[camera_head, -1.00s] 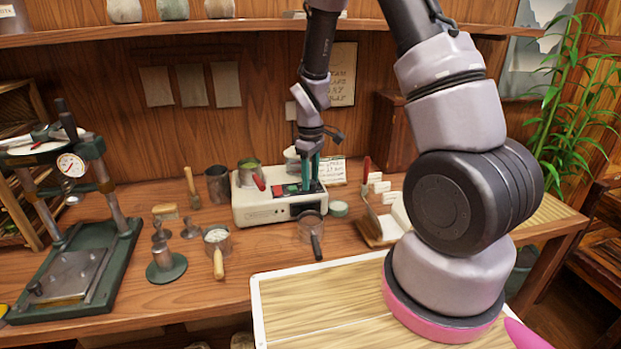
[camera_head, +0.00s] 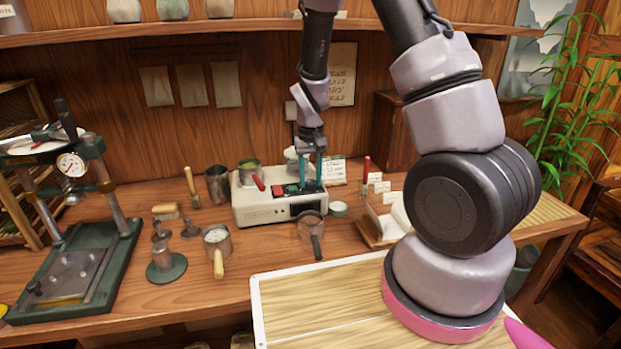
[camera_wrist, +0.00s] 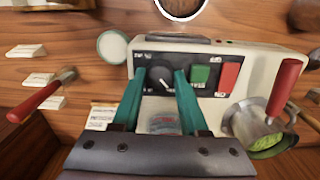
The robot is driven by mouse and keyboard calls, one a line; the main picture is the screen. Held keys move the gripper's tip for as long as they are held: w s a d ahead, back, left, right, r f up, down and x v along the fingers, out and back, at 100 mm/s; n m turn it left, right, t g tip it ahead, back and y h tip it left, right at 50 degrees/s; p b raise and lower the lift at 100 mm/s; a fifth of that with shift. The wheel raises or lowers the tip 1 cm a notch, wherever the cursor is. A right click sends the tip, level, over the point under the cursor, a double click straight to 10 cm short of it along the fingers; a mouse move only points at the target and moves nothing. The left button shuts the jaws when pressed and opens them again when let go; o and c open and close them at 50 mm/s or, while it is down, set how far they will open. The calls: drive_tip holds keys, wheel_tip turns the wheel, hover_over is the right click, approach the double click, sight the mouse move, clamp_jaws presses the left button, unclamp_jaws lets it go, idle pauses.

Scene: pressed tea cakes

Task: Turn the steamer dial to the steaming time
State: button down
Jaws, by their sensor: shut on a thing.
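The steamer (camera_head: 262,210) is a cream box on the wooden counter, with a dark control panel on top. In the wrist view the steamer (camera_wrist: 262,62) shows its black dial (camera_wrist: 160,76) with a white pointer line, beside a green button (camera_wrist: 199,76) and a red button (camera_wrist: 229,77). My gripper (camera_head: 310,172) points down over the right end of the panel. In the wrist view the green fingers of my gripper (camera_wrist: 160,84) stand on either side of the dial, closed on it. The small panel lettering is too blurred to read.
A strainer cup (camera_head: 311,228) sits in front, and a small round tin (camera_head: 338,209) lies to the right.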

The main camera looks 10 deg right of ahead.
drive_tip(key=shift+m, duration=1.1)
